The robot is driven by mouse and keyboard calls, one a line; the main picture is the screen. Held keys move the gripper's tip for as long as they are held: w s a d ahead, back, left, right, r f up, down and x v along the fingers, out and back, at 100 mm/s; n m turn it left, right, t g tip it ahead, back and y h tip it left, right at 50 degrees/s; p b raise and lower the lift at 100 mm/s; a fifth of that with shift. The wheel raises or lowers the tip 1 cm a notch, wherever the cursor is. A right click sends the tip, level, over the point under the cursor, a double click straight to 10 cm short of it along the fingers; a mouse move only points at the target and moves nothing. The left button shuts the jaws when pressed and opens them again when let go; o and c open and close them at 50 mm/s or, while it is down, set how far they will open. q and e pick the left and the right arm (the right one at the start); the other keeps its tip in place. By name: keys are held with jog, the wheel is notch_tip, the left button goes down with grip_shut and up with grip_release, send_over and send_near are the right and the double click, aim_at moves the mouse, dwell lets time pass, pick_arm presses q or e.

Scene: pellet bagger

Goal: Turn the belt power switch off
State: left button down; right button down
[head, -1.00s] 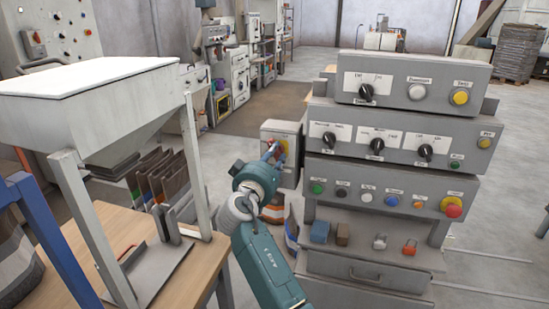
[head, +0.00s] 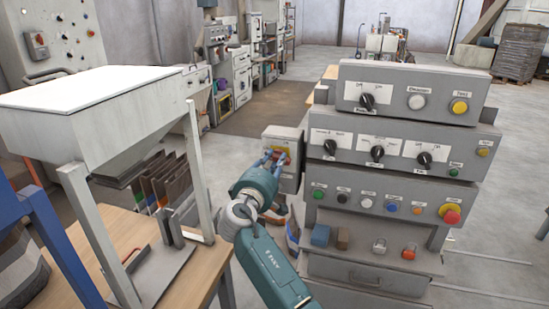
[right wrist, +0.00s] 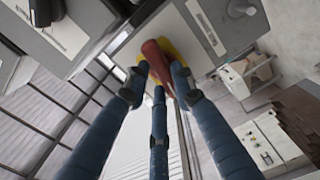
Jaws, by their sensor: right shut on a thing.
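The belt power switch is a red handle (right wrist: 156,58) on a yellow plate (right wrist: 180,56), seen in the right wrist view. In the head view its yellow plate (head: 284,155) shows on the front of a small grey box (head: 290,180), left of the big console. My right gripper (head: 275,157) reaches the box front. In the right wrist view its blue fingers (right wrist: 158,85) are closed around the red handle. Whether the handle points to on or off cannot be read. My left gripper is not in view.
The stepped grey console (head: 395,195) with knobs and buttons stands close on the right. A white-topped hopper (head: 100,95) and a wooden table (head: 100,230) stand on the left. Open floor (head: 320,95) lies behind the box.

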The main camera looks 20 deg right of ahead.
jog(key=shift+r+n+p, duration=0.15)
jog(key=shift+n+p, duration=0.3)
jog(key=shift+n, duration=0.65)
jog(key=c, duration=1.7)
grip_release()
jog(key=shift+c, duration=0.2)
jog(key=o, duration=0.3)
jog(key=shift+w, duration=0.1)
jog(key=v, duration=0.7)
jog(key=shift+a, duration=0.1)
